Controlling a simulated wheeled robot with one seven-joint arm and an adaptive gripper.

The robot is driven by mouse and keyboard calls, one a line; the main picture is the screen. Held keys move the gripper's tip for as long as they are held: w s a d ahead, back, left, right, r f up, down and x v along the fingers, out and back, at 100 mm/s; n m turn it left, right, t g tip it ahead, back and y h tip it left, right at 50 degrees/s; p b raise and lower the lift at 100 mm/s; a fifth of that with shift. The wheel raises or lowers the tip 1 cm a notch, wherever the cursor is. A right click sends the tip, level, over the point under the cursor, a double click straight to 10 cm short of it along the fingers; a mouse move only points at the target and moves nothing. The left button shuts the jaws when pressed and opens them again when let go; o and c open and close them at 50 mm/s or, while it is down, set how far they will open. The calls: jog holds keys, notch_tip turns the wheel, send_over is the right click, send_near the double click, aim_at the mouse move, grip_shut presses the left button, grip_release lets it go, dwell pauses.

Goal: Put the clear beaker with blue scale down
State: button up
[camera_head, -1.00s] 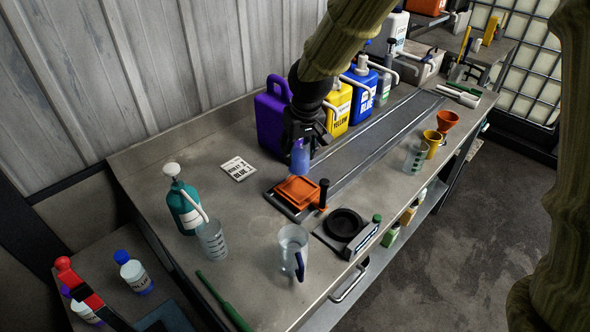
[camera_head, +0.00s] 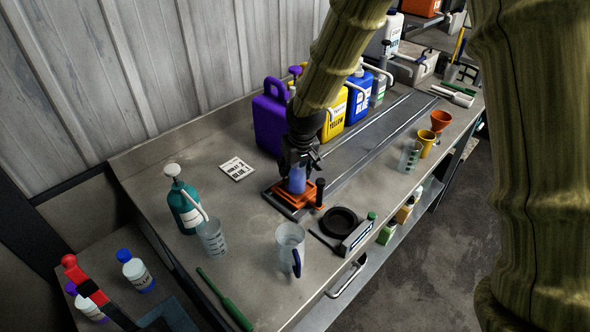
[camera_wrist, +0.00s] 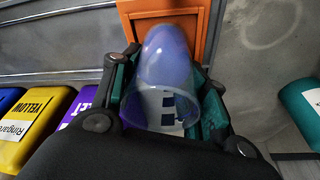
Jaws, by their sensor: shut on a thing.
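My gripper (camera_head: 302,160) is shut on a clear beaker (camera_head: 297,183) with a blue-violet tint, just over the orange platform (camera_head: 315,200). In the wrist view the beaker (camera_wrist: 165,55) sits between the two fingers, with dark blue scale marks on its wall and its far end over the orange platform (camera_wrist: 194,19). I cannot tell whether its base touches the platform.
A black post (camera_head: 320,190) stands right beside the platform. A black round dish (camera_head: 341,221) and a clear pitcher (camera_head: 289,243) are in front. Purple (camera_head: 270,125), yellow (camera_head: 335,118) and blue (camera_head: 358,100) jugs stand behind. A card (camera_head: 237,169) lies left.

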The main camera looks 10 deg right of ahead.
jog(key=shift+f, duration=0.2)
jog(key=o, duration=1.1)
jog(key=shift+w, duration=0.1)
jog(key=shift+c, duration=0.2)
jog(key=shift+r, duration=0.2)
jog(key=b+v, duration=0.2)
jog(key=v, duration=1)
